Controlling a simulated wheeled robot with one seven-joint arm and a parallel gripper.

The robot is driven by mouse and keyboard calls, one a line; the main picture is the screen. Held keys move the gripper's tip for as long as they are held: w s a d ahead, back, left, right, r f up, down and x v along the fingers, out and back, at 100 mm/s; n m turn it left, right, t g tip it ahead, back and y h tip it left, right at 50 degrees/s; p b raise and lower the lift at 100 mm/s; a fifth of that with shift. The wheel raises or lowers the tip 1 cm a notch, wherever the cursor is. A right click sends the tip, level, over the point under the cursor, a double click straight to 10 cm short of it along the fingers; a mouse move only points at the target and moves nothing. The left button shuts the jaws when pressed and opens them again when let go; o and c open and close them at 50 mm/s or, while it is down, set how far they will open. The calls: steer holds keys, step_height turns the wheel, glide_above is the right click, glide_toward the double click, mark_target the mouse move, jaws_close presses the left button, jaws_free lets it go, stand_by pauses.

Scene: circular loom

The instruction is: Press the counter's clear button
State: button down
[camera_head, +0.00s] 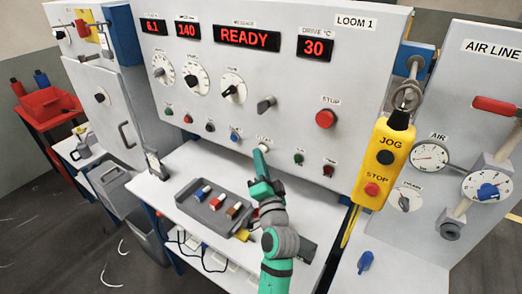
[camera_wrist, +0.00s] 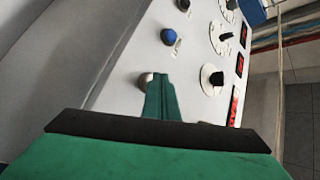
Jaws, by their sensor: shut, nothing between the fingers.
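The clear button (camera_head: 263,147) is a small white button low on the grey panel, under a small label that seems to read CLEAR. It also shows in the wrist view as a pale round button (camera_wrist: 146,79), partly hidden behind the fingers. My gripper (camera_head: 258,153) is shut and empty, its teal fingertips at the button's lower left edge in the head view. In the wrist view, the shut fingertips (camera_wrist: 161,76) overlap the button's right side. I cannot tell whether they touch it.
A blue button (camera_head: 235,134) is left of the clear button, and a green one (camera_head: 299,158) is right. A red stop button (camera_head: 326,118) and a lever (camera_head: 266,104) are above. A grey tray (camera_head: 186,205) with coloured blocks lies on the shelf below. A yellow jog pendant (camera_head: 383,165) hangs right.

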steer(key=shift+w+d, duration=0.1)
steer(key=shift+w, duration=0.2)
stand_by(0.6)
steer(key=shift+s, duration=0.1)
steer(key=shift+s+a, duration=0.5)
steer(key=shift+s, duration=0.05)
steer(key=s+a, duration=0.1)
steer(key=s, duration=0.1)
steer(key=s+a, duration=0.2)
steer(key=shift+s, duration=0.1)
stand_by(0.6)
